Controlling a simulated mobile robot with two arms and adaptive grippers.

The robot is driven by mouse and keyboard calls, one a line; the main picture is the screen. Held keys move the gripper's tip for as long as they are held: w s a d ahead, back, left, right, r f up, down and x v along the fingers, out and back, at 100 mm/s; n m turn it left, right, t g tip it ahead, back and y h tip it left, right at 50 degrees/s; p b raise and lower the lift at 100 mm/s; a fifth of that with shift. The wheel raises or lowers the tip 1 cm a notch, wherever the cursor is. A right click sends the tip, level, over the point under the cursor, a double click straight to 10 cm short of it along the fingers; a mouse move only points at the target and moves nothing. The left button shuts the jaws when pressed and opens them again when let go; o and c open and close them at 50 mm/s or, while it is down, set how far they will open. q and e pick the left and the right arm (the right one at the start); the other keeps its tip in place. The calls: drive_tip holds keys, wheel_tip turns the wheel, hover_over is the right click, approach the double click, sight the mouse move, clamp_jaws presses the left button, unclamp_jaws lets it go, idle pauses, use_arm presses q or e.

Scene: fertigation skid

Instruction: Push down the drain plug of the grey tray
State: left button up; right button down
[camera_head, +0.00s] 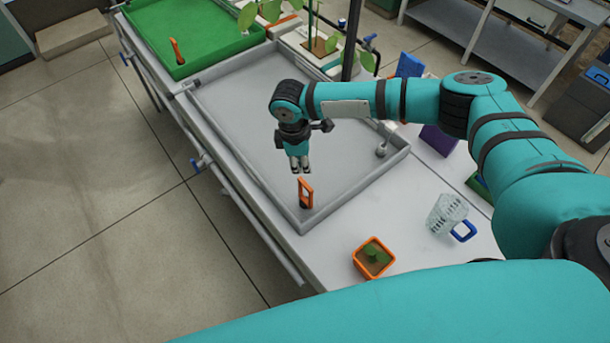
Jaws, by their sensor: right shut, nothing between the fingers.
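The grey tray (236,147) lies on the white bench, with a low raised rim. An orange drain plug with a loop-shaped handle (305,192) stands upright in the tray's near corner. My right gripper (300,170) points down over the tray, just above and behind the plug in the picture. It is shut and empty, with its fingertips apart from the plug as far as I can see. Whether the plug is seated cannot be told. My left gripper is not in view.
A green tray (205,28) with its own orange plug (177,50) lies beyond. An orange pot (373,258), a clear basket (446,213) and a blue ring-shaped item (463,231) stand on the near bench. A dark post (351,40) rises behind. Blue-handled valves line the bench's left side.

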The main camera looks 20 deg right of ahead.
sight(306, 184)
drive_tip(key=shift+w+d+f, duration=0.1)
drive_tip(key=shift+f, duration=0.45)
drive_tip(key=shift+d+f, duration=0.15)
drive_tip(key=shift+f, duration=1.35)
drive_tip(key=shift+d+f, duration=0.15)
drive_tip(key=shift+f, duration=1.35)
